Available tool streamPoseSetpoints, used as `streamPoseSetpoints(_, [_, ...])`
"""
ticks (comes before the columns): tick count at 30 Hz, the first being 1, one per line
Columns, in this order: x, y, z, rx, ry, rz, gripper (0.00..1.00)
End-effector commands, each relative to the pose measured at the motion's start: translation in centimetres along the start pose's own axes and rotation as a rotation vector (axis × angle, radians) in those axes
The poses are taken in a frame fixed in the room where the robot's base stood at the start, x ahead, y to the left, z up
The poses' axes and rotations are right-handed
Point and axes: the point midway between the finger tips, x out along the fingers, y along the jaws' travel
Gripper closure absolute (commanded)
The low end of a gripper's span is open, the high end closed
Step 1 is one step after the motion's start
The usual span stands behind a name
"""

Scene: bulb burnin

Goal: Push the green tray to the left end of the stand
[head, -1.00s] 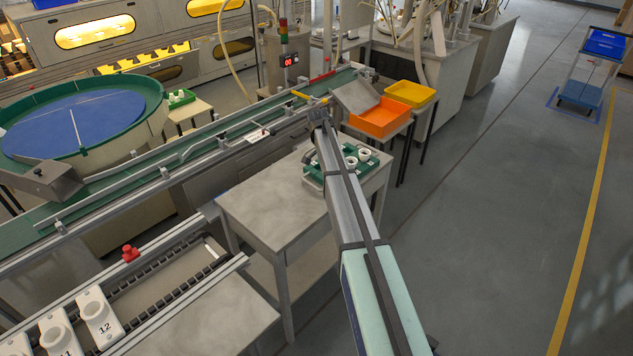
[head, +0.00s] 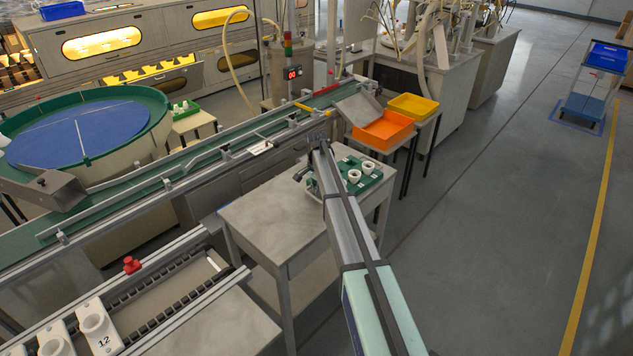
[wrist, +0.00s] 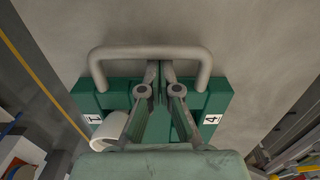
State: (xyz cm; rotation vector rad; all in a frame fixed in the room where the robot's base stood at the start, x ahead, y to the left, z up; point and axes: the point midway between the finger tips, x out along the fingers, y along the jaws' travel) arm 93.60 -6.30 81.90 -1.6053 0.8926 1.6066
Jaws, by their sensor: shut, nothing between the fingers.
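The green tray (head: 373,181) lies on the right part of the grey stand (head: 262,208) in the head view, with white cups (head: 368,168) on it. My arm covers part of the tray there, and my gripper is mostly hidden. In the wrist view the tray (wrist: 222,103) has a grey loop handle (wrist: 150,52) and labels 1 and 4. My gripper (wrist: 160,68) is shut and empty, its fingertips over the tray's handle side, close to the bar. I cannot tell whether they touch it. A white cup (wrist: 108,130) shows left of the fingers.
The stand's left part is bare. A conveyor (head: 215,150) runs behind the stand. Orange (head: 383,131) and yellow (head: 412,107) bins stand at the back right. A rack with white numbered holders (head: 97,325) is at the front left. Open floor lies to the right.

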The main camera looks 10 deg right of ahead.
Motion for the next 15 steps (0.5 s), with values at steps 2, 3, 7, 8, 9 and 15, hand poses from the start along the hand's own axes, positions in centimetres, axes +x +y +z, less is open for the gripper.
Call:
streamPoseSetpoints(2, [0.39,-0.01,-0.01,0.0,0.0,0.0,1.0])
streamPoseSetpoints(3, [0.55,-0.01,-0.01,0.0,0.0,0.0,1.0])
streamPoseSetpoints(7, [0.79,-0.01,-0.01,0.0,0.001,-0.001,1.0])
streamPoseSetpoints(8, [0.79,-0.01,-0.01,0.0,0.001,-0.001,1.0])
streamPoseSetpoints(9, [0.79,-0.01,-0.01,0.0,0.001,-0.001,1.0])
streamPoseSetpoints(15, [0.8,0.01,0.2,0.0,0.001,0.0,1.0])
